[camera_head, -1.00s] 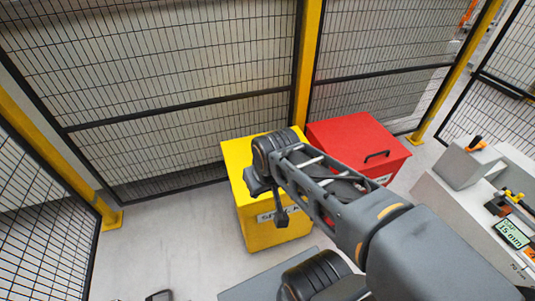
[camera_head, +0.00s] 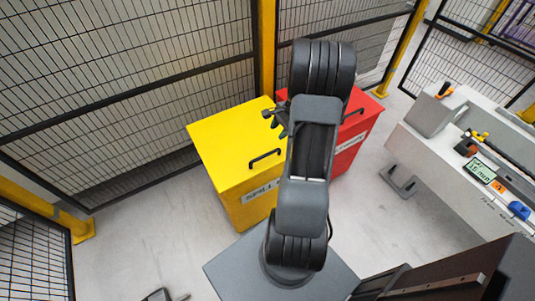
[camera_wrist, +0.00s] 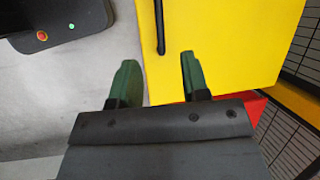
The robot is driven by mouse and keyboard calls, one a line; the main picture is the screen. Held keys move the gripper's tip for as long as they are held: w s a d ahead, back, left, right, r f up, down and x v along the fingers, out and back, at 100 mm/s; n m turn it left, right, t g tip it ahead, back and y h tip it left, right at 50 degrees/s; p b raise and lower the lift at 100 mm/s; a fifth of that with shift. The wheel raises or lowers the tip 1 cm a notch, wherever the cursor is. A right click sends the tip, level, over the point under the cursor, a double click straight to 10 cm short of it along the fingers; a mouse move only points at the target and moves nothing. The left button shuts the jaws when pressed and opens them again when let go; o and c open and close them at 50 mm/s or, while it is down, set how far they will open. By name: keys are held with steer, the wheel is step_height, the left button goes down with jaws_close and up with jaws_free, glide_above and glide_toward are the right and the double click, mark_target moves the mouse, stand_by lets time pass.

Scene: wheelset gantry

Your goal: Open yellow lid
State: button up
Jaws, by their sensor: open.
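The yellow lid (camera_head: 225,140) lies shut on top of the yellow box (camera_head: 250,212). Its black bar handle (camera_head: 265,158) is near the front edge of the lid. My gripper (camera_head: 276,121) is open and empty, over the right part of the lid in the head view and partly hidden by my arm. In the wrist view, my gripper (camera_wrist: 157,72) has its two green fingers spread apart. The handle (camera_wrist: 160,25) appears ahead of the gap between them, over the yellow lid (camera_wrist: 225,45). I see no contact with the handle.
A red box (camera_head: 355,135) with its own handle stands right beside the yellow box, partly behind my arm. Mesh fencing (camera_head: 120,90) runs behind both. A grey bench (camera_head: 450,165) with tools is at the right.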

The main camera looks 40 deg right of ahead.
mark_target(266, 154)
steer(key=shift+m, duration=0.5)
steer(key=x, duration=0.5)
steer(key=d+x, duration=0.1)
steer(key=x, duration=0.8)
steer(key=shift+s+d+f+b, duration=0.2)
steer(key=shift+f+b, duration=0.15)
steer(key=shift+f, duration=0.3)
jaws_close()
